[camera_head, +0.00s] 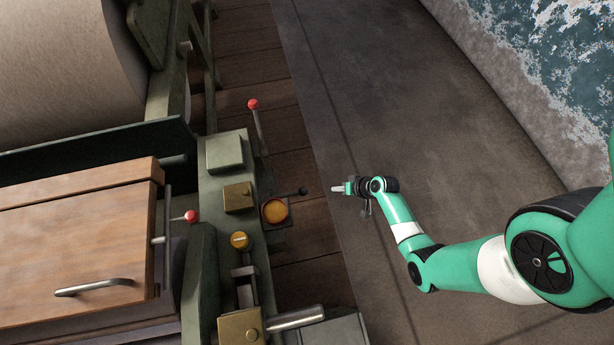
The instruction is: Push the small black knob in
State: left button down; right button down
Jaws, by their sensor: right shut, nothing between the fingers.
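The small black knob (303,190) sits at the end of a short thin rod that points right from the machine's side, just above an amber round part. My right gripper (336,189) is to the right of the knob, at nearly the same height in the picture. Its fingers point left toward the knob, with a small gap showing between them and it. The fingers are shut and empty. I cannot tell the depth between gripper and knob. My left gripper is not in view.
A red-knobbed lever (253,104) rises above the knob, and another red knob (191,216) is at the left. An amber round part (275,211) and a metal handle (298,318) lie below. The grey floor (380,110) around my right arm is clear.

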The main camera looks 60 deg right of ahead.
jog(key=shift+f, duration=0.1)
jog(key=w+f+b, duration=0.8)
jog(key=w+b, duration=0.1)
jog(key=b, duration=0.1)
jog(key=shift+a+f, duration=0.2)
jog(key=shift+f, duration=0.15)
